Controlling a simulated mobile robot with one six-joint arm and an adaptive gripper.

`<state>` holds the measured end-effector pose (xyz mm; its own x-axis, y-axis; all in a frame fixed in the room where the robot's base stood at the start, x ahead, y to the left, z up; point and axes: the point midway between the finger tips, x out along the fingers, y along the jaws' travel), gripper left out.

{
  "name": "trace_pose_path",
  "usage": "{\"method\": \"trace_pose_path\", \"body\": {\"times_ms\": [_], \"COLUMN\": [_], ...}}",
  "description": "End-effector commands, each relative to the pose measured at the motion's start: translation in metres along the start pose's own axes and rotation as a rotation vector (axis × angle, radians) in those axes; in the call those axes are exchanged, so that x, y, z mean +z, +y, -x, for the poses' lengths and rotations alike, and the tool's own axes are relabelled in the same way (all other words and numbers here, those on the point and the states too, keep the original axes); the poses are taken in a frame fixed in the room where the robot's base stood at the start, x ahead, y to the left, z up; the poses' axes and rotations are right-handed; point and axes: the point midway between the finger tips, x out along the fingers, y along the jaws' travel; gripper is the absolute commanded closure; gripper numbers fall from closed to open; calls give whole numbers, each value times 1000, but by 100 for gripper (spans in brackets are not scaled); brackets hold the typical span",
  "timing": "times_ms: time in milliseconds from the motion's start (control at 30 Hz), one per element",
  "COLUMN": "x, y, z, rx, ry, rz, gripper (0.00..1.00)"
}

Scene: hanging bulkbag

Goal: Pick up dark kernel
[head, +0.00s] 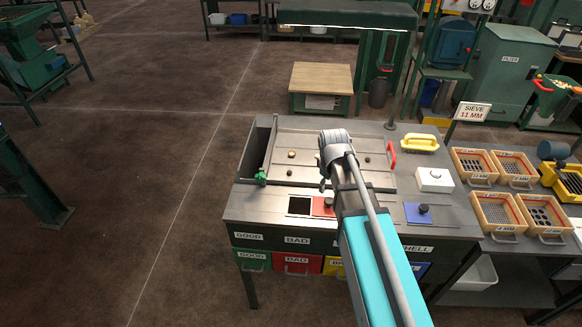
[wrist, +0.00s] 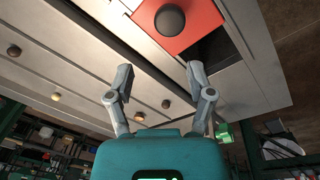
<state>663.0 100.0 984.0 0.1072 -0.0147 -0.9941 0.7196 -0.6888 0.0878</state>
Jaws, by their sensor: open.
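Several small kernels lie scattered on the pale tray (head: 330,183) of the sorting table. Two are left of my gripper in the head view: a brown one (head: 289,172) and a lighter one (head: 291,154). Two more lie to its right, a dark-looking one (head: 367,171) and another behind it (head: 367,155). The wrist view shows brownish kernels (wrist: 166,103) and (wrist: 14,50) and paler ones (wrist: 140,116) and (wrist: 56,97). I cannot tell surely which is darkest. My gripper (wrist: 160,80) is open and empty above the tray; my arm hides part of it in the head view.
A red lid with a dark knob (wrist: 170,20) sits at the front beside a dark square opening (head: 299,206). A blue lid (head: 419,212), a white button box (head: 434,180), a red handle (head: 392,154) and a green knob (head: 261,178) surround the tray. Sieves (head: 475,165) stand right.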

Motion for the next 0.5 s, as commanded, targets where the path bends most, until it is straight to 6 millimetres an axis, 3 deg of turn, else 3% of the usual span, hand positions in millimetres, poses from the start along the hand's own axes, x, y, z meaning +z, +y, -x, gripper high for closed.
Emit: {"method": "trace_pose_path", "body": {"times_ms": [33, 200, 333, 500], "x": [-28, -94, -132, -160], "y": [5, 2, -4, -9], "z": [12, 30, 40, 46], "rx": [9, 43, 67, 89], "ry": [9, 36, 49, 57], "rz": [92, 407, 597, 746], "gripper": [31, 31, 31, 31]}}
